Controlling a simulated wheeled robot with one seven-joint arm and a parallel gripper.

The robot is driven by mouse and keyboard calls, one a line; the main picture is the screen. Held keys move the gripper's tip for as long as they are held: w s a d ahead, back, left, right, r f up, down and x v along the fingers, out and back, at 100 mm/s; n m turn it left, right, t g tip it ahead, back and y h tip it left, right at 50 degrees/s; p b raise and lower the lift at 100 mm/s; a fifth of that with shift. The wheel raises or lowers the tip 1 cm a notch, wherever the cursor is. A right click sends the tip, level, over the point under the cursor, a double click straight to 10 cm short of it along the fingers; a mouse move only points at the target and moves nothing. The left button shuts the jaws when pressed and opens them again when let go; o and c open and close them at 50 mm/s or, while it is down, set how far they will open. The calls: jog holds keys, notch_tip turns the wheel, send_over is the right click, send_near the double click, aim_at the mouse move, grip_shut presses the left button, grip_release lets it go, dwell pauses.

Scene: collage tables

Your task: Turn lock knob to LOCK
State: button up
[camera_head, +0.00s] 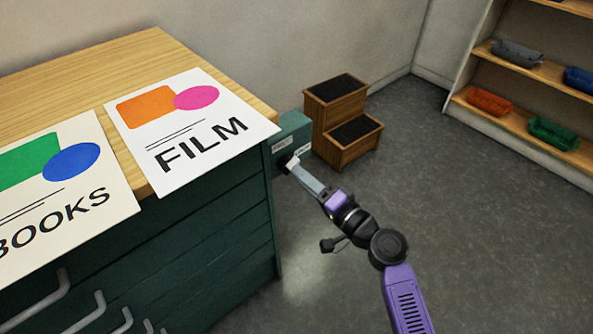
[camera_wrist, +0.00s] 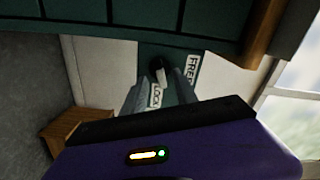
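The lock knob (camera_wrist: 157,65) is a small dark knob with a pale pointer on a teal lock box (camera_head: 294,127) at the cabinet's right end. In the wrist view, a FREE label (camera_wrist: 192,67) is right of the knob and a LOCK label (camera_wrist: 155,97) is below it, partly between my fingers. My gripper (camera_wrist: 158,76) has its two grey fingers apart, one on each side of the knob. I cannot tell whether they touch it. In the head view my gripper (camera_head: 293,163) reaches the front of the lock box and hides the knob.
The dark green cabinet (camera_head: 222,213) has a wooden top with FILM (camera_head: 193,128) and BOOKS (camera_head: 66,203) sheets. Grey handles stick out at lower left. Shelves with coloured bins are at right. The floor (camera_head: 480,230) is clear.

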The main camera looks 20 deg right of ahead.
aim_at(289, 164)
jog(key=shift+x, duration=1.5)
jog(key=shift+c, duration=0.4)
grip_shut()
jog(key=shift+m+p, duration=0.35)
jog(key=shift+m, duration=1.75)
jog(key=shift+o, duration=0.4)
grip_release()
